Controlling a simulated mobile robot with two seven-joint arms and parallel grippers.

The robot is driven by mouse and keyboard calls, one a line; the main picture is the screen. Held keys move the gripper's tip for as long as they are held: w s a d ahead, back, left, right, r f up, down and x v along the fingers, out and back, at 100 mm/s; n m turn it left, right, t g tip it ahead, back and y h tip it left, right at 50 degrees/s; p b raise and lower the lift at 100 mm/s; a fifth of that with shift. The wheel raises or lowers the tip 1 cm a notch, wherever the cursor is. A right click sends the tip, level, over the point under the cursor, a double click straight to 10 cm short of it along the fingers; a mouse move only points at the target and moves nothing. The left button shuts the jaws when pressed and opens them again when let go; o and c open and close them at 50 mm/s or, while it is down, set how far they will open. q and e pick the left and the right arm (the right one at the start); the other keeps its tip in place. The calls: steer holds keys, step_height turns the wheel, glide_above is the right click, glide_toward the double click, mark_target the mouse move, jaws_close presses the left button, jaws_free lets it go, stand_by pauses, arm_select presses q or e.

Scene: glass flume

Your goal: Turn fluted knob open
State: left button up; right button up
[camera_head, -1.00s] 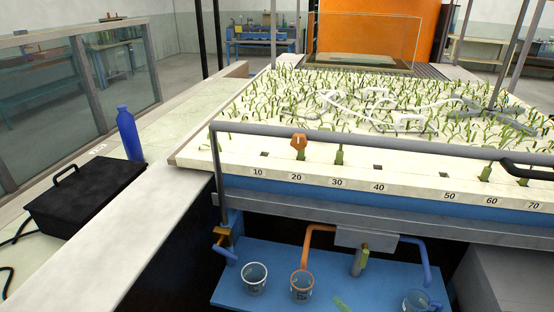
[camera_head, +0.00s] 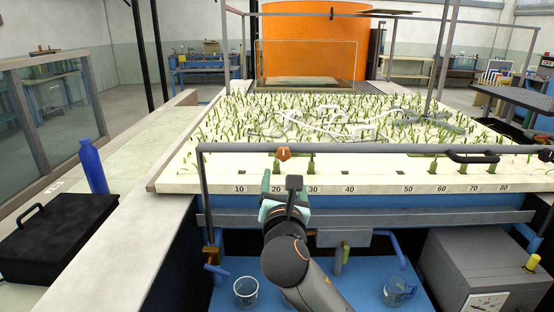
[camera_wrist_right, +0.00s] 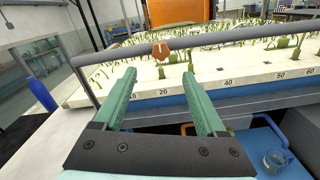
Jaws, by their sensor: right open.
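An orange-brown faceted knob (camera_head: 283,154) with a pale mark on its face sits on the grey horizontal rail (camera_head: 360,149) in front of the planted bed. It also shows in the right wrist view (camera_wrist_right: 160,50), just beyond the fingertips and roughly centred between them. I cannot make out flutes on it at this size. My right gripper (camera_head: 279,184) is open and empty, with teal fingers spread apart. It is in front of and below the knob, apart from it. The wrist view shows both fingers (camera_wrist_right: 157,76) reaching toward the rail. My left gripper is not in view.
A second, smaller brown handle (camera_head: 211,257) is on the post at lower left. Clear cups (camera_head: 246,291) stand on the blue shelf (camera_head: 350,290) below. A grey box (camera_head: 478,262) with a yellow knob is at right. A blue bottle (camera_head: 93,167) and black case (camera_head: 58,238) are at left.

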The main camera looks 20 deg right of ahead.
mark_target(284, 155)
steer(key=x, duration=1.2)
steer(key=shift+w+d+p, duration=0.15)
steer(key=shift+p, duration=0.15)
steer(key=shift+f, duration=0.1)
jaws_close()
